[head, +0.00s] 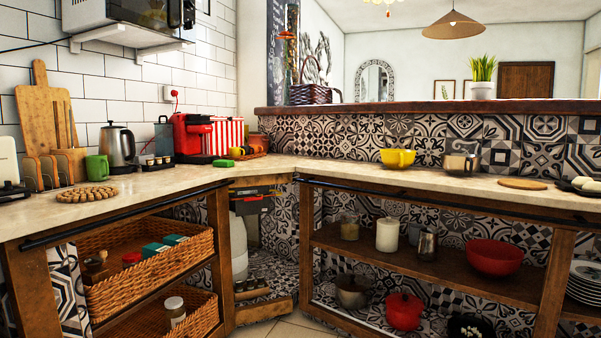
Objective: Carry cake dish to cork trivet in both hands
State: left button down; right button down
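A round, knobbly tan mat (87,194) that looks made of corks lies on the left counter near its front edge. A flat, smooth tan disc (523,184) lies on the right counter; I cannot tell which of the two is the cork trivet. I cannot make out a cake dish for certain. A dark dish with pale rounded things (586,184) is cut off at the right edge of the view. Neither of my grippers is in view.
A green mug (97,169), a kettle (117,147) and a red coffee machine (193,136) stand on the left counter. Shelves below hold a red bowl (494,257) and wicker baskets (150,276).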

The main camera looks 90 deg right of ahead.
aim_at(523, 183)
jog(key=z, duration=3.75)
jog(key=i+j+z, duration=0.2)
jog(key=i, duration=0.2)
jog(key=i+j+z, duration=0.1)
jog(key=i+z, duration=0.15)
jog(key=i, duration=0.1)
